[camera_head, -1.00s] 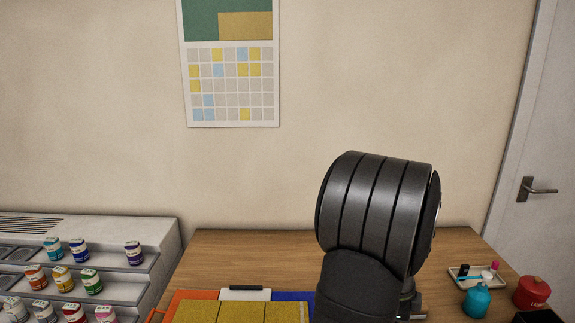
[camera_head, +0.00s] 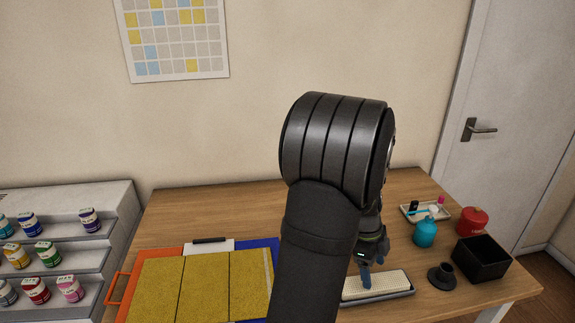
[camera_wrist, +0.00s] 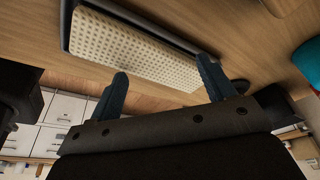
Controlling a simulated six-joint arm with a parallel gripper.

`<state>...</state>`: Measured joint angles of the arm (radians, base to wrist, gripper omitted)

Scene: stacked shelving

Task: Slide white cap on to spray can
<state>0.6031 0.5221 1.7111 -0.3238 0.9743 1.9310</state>
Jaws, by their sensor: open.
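My gripper (camera_head: 367,279) hangs over the right part of the table, partly behind my own arm. In the wrist view its two blue fingers (camera_wrist: 163,75) are spread apart with nothing between them. A small tray (camera_head: 408,216) at the back right holds a small white piece (camera_head: 434,211) beside black and pink-topped items. I cannot tell whether the white piece is the cap. A teal rounded container (camera_head: 425,234) stands in front of this tray, and part of it shows in the wrist view (camera_wrist: 310,62). No spray can is clearly recognisable.
A pale dotted pad in a dark frame (camera_head: 378,287) lies below my gripper. To its right are a black flanged piece (camera_head: 441,276), an open black box (camera_head: 482,260) and a red can (camera_head: 472,221). Yellow panels (camera_head: 200,287) lie left. Paint jars stand on stepped shelves (camera_head: 75,230).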

